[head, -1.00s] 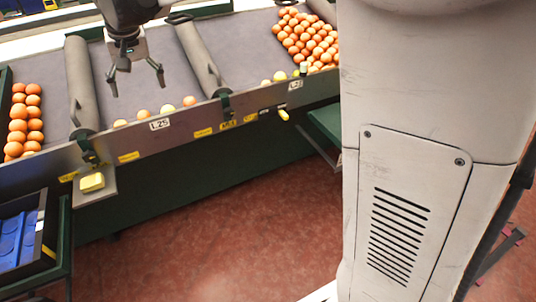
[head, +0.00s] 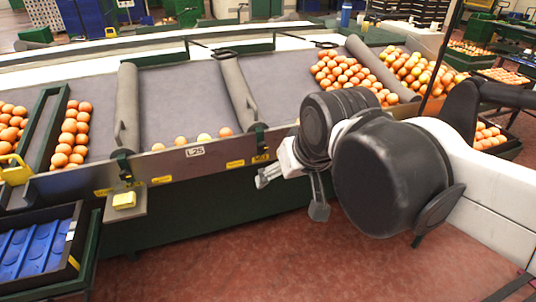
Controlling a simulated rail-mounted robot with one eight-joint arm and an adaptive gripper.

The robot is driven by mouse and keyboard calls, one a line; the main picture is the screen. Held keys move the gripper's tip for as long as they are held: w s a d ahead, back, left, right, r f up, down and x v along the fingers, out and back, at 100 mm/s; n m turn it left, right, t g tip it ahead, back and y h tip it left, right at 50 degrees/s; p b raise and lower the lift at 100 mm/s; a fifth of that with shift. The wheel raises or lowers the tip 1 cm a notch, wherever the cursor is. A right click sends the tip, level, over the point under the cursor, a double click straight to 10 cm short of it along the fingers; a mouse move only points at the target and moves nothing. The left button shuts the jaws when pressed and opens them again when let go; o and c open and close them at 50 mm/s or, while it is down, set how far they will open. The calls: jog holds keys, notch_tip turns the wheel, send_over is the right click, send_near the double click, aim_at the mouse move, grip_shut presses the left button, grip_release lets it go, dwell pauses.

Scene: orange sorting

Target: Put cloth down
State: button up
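A small yellow block that looks like a folded cloth (head: 124,200) lies on a small grey shelf (head: 137,209) fixed to the front of the sorting table, at the left in the head view. My gripper (head: 291,197) is in front of the table's front panel, well to the right of the yellow cloth and apart from it. Its two fingers are spread and nothing shows between them. My arm hides part of the table's right side.
The sorting table (head: 180,100) has grey roller dividers and several oranges along its front edge. Piles of oranges (head: 350,75) lie at the right and left. A blue-lined crate (head: 38,248) stands at the lower left. The red floor in front is clear.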

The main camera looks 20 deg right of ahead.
jog(key=shift+t, duration=0.3)
jog(key=s+f, duration=0.1)
jog(key=s+d+f, duration=0.1)
jog(key=s+f, duration=0.1)
jog(key=s, duration=0.1)
jog(key=shift+d+f, duration=0.1)
jog(key=shift+d, duration=0.25)
dwell(0.8)
jog(key=shift+c, duration=1.4)
